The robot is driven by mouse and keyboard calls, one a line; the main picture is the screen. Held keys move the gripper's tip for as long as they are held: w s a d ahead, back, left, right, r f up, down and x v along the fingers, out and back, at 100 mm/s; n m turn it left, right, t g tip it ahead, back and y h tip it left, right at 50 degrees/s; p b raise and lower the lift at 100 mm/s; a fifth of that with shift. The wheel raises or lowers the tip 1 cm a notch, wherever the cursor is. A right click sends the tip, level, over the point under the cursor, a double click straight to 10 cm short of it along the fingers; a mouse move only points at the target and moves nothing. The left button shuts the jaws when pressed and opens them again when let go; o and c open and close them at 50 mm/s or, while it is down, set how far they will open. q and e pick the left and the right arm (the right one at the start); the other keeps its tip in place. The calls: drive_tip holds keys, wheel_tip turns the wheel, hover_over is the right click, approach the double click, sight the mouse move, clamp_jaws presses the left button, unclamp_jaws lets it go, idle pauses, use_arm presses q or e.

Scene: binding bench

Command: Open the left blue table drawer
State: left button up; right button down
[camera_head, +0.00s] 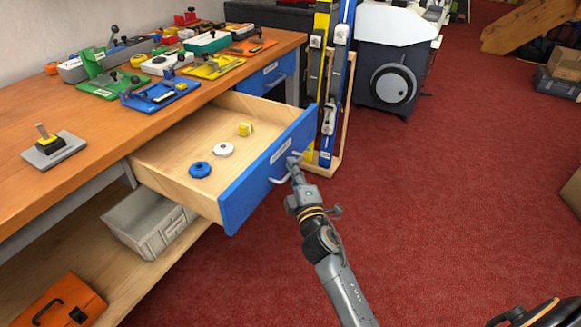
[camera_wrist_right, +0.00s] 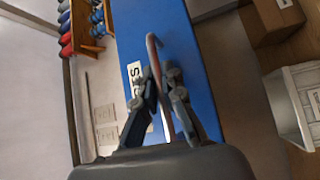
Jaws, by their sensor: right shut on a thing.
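The left blue table drawer (camera_head: 243,203) stands pulled well out from under the wooden bench, its pale wooden inside showing. My right gripper (camera_head: 293,161) is at the drawer's front and shut on its metal handle (camera_head: 279,181). In the right wrist view, the handle (camera_wrist_right: 154,52) runs between the fingers of my right gripper (camera_wrist_right: 160,84), in front of the blue drawer front (camera_wrist_right: 188,38) with its white label. Inside the drawer lie a blue round piece (camera_head: 200,170), a white round piece (camera_head: 223,150) and a small yellow piece (camera_head: 245,129). My left gripper is not in view.
A second blue drawer (camera_head: 268,77) farther along the bench looks closed. A grey bin (camera_head: 150,222) sits on the shelf below.

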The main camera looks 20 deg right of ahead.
drive_tip(key=shift+d, duration=0.1)
drive_tip(key=c, duration=1.7)
unclamp_jaws()
drive_tip(key=shift+c, duration=0.2)
drive_tip(key=shift+s, duration=0.1)
drive_tip(key=s+a+f, duration=0.1)
drive_tip(key=s, duration=0.6)
drive_tip(key=shift+s, duration=0.1)
